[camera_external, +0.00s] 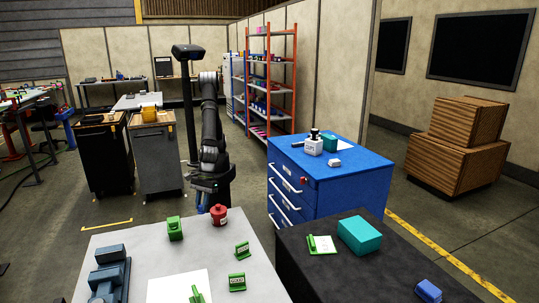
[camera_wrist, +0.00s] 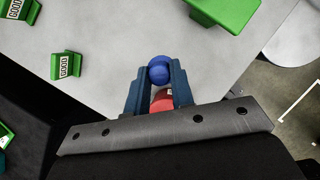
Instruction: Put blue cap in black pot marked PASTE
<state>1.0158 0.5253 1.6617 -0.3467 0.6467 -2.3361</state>
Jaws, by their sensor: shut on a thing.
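The blue cap (camera_wrist: 159,70) is a round blue piece between my fingertips in the wrist view. My gripper (camera_wrist: 158,76) is shut on it, one blue-grey finger at each side. A red pot (camera_wrist: 163,97) shows partly between the fingers; I cannot tell whether the cap touches it. In the external view the red pot (camera_external: 219,215) stands at the far edge of the light grey table, with my wrist just behind and above it. I cannot pick out a black pot marked PASTE in either view.
The light grey table (camera_external: 140,232) holds several green blocks, a blue-grey vise (camera_external: 110,272) and a white sheet. The blue cabinet (camera_external: 350,168) carries a white pot (camera_external: 313,147) and small items. The dark table (camera_external: 310,275) holds a teal box (camera_external: 359,235) and a blue block (camera_external: 428,291).

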